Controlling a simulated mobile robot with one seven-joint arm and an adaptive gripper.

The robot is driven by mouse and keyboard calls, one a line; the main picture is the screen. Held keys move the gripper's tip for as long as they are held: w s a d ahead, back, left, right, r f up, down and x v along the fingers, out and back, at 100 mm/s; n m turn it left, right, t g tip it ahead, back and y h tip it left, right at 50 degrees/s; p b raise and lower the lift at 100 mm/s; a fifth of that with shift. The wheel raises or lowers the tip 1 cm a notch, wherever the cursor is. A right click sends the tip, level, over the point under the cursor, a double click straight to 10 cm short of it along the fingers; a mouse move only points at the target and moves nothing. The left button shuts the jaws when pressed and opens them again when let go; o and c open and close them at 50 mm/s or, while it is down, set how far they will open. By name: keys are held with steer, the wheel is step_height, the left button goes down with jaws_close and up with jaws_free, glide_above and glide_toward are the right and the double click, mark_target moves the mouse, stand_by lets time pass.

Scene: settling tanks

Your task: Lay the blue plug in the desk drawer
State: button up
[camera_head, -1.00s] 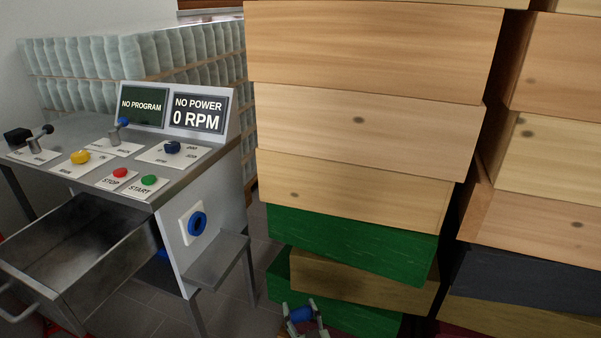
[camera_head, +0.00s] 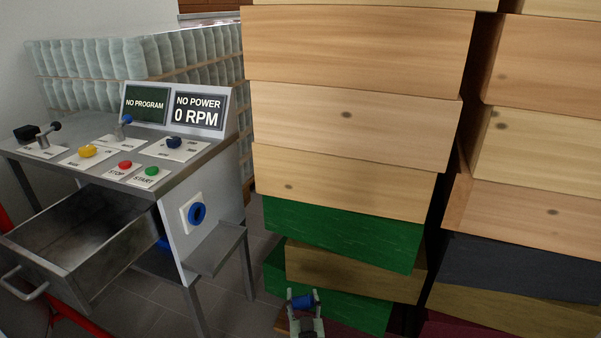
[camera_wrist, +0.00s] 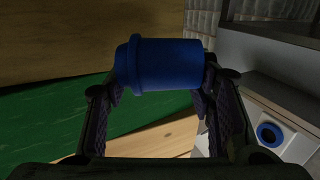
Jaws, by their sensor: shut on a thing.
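The blue plug (camera_wrist: 160,65) is held between the two fingers of my gripper (camera_wrist: 160,85) in the wrist view. In the head view the plug (camera_head: 302,301) shows at the bottom centre, with my gripper (camera_head: 305,318) shut on it, in front of the green boxes. The desk drawer (camera_head: 112,275) is at the left under the control desk, pulled open, and its visible inside looks empty. My gripper is to the right of the drawer and apart from it.
The control desk (camera_head: 60,165) carries buttons, levers and screens. A blue-ringed socket (camera_head: 197,214) is on its side, above a small metal shelf (camera_head: 215,250). Stacked wooden boxes (camera_head: 350,120) fill the right. Some grey floor (camera_head: 145,310) shows between desk and boxes.

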steer(key=shift+w+r+m+h, duration=0.4)
steer(key=shift+w+r+h, duration=0.2)
steer(key=shift+w+r, duration=0.35)
steer(key=shift+w+a+r, duration=0.2)
steer(key=shift+w+r, duration=0.35)
steer(key=shift+r, duration=0.15)
steer(key=shift+a, duration=0.15)
